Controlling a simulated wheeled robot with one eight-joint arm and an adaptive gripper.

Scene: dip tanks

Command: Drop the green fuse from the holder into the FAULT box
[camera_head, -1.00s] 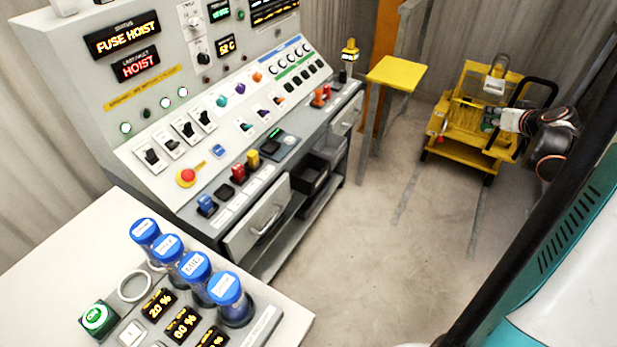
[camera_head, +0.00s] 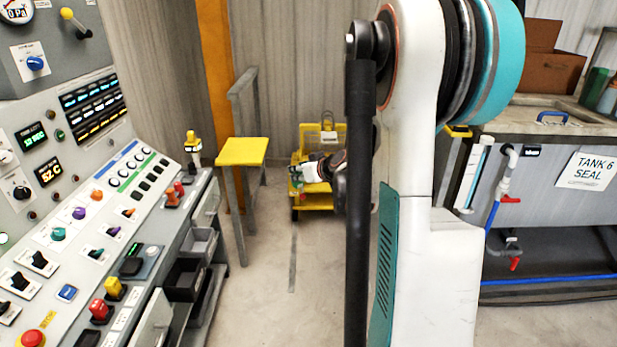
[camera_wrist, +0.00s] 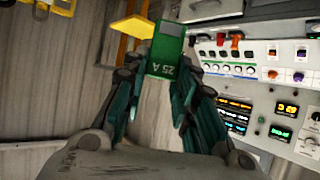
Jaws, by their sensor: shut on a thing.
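The green fuse (camera_wrist: 166,58), marked 25 A, is held between the fingertips of my gripper (camera_wrist: 164,77) in the wrist view. Its far end has a pale grey face. In the head view my gripper (camera_head: 308,172) is small and far off, in front of the yellow cart, and the fuse is too small there to make out clearly. I cannot pick out a box marked FAULT. A dark open bin (camera_head: 184,277) and a grey open bin (camera_head: 202,242) sit under the console, with no readable labels.
The control console (camera_head: 75,215) fills the left. A yellow-topped stand (camera_head: 242,151) and a yellow cart (camera_head: 318,200) are at the back. A Tank 6 Seal unit (camera_head: 540,180) stands at right. The floor between console and cart is clear. My arm hides the middle right.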

